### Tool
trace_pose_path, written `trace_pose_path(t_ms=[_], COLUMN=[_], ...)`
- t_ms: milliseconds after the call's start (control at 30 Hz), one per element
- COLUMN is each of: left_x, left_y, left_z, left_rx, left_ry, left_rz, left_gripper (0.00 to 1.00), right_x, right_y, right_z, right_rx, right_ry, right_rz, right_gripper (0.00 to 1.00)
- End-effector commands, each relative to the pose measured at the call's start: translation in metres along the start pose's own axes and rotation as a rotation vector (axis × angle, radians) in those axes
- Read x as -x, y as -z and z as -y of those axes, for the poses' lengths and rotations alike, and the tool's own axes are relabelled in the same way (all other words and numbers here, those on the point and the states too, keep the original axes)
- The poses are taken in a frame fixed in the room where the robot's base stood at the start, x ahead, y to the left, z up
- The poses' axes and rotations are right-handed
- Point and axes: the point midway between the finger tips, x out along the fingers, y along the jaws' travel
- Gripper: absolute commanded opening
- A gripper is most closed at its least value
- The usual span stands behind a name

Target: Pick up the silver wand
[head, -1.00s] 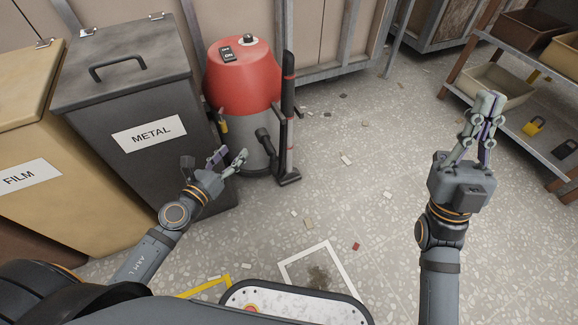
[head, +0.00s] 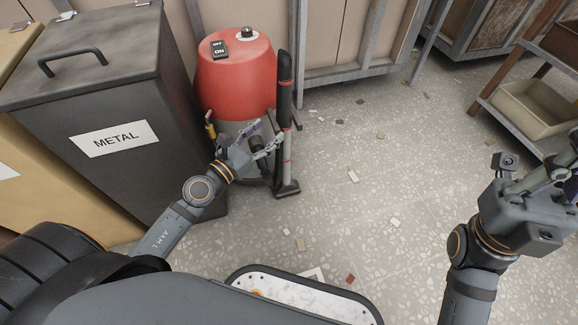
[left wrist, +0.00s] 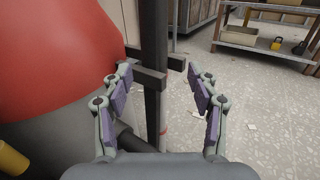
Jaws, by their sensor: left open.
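The wand (head: 285,95) stands upright at the right side of a red and grey vacuum (head: 237,80). Its upper part looks dark, with a red band and a greyer tube lower down, ending in a floor head (head: 287,188). My left gripper (head: 268,136) is open, just left of the wand's middle, its fingers pointing towards it. In the left wrist view the wand (left wrist: 153,60) shows as a dark upright bar ahead, between the open fingers and nearer the left one. A dark bracket crosses it. My right gripper (head: 558,172) is far right, partly cut off, its opening unclear.
A dark METAL bin (head: 112,115) stands close to my left arm, with a tan bin (head: 45,190) beyond it. A shelf with a beige tray (head: 535,108) is at the right. The speckled floor between is mostly clear, with small scraps.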

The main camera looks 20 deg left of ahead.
Motion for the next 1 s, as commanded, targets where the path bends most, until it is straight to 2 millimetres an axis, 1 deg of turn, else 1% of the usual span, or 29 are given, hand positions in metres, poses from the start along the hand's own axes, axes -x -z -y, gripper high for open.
trace_pose_path(t_ms=[33, 67, 200, 367, 467, 600, 700, 800, 967, 1000], left_x=[-0.009, -0.013, -0.034, -0.040, -0.047, -0.072, -0.086, -0.091, -0.091, -0.091], left_y=[-0.004, -0.004, -0.001, 0.000, 0.003, 0.009, 0.006, 0.005, 0.005, 0.005], left_z=[-0.001, 0.000, 0.000, 0.001, -0.001, -0.006, -0.006, -0.006, -0.006, -0.006], left_rx=[0.006, 0.007, 0.004, 0.003, 0.003, 0.004, 0.005, 0.003, 0.002, 0.003], left_ry=[-0.004, -0.003, -0.001, 0.001, 0.000, 0.001, 0.000, 0.000, 0.000, 0.000], left_rz=[0.006, 0.004, 0.003, -0.001, 0.001, 0.003, 0.002, 0.000, -0.002, -0.001], left_gripper=[0.60, 0.60, 0.60, 0.60, 0.60, 0.60, 0.60, 0.60, 0.60, 0.58], right_x=[-0.004, -0.005, -0.003, -0.003, 0.002, 0.015, 0.017, 0.017, 0.016, 0.016], right_y=[0.000, 0.000, 0.000, 0.000, 0.000, -0.002, -0.003, -0.003, -0.003, -0.003], right_z=[-0.001, -0.001, -0.001, -0.001, 0.000, 0.003, 0.004, 0.004, 0.004, 0.004], right_rx=[-0.001, -0.001, -0.002, -0.001, -0.001, 0.004, 0.006, 0.006, 0.006, 0.006], right_ry=[-0.001, -0.002, -0.002, -0.002, 0.000, 0.007, 0.010, 0.010, 0.010, 0.010], right_rz=[0.000, 0.000, 0.000, 0.000, 0.001, 0.003, 0.007, 0.007, 0.007, 0.007], right_gripper=[0.00, 0.00, 0.00, 0.00, 0.00, 0.00, 0.00, 0.00, 0.00, 0.00])
